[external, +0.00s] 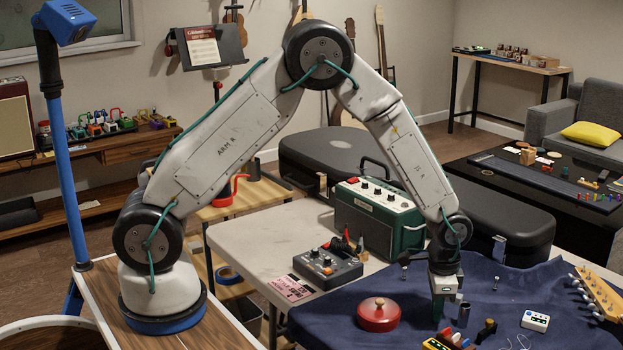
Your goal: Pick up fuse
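My gripper (441,306) points straight down just above the dark blue cloth (345,310) on the table. Its fingers are small and dark in this view, and I cannot tell whether they are open or shut, or whether anything is between them. I cannot make out a fuse with certainty; small parts near the gripper are too small to name.
A round red lidded pot (378,315) is left of the gripper. A small white box (535,321) and a guitar headstock (602,293) are to the right. A green amplifier (378,220) and a dark pedal (328,266) stand behind. Black cases (500,215) lie at the back.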

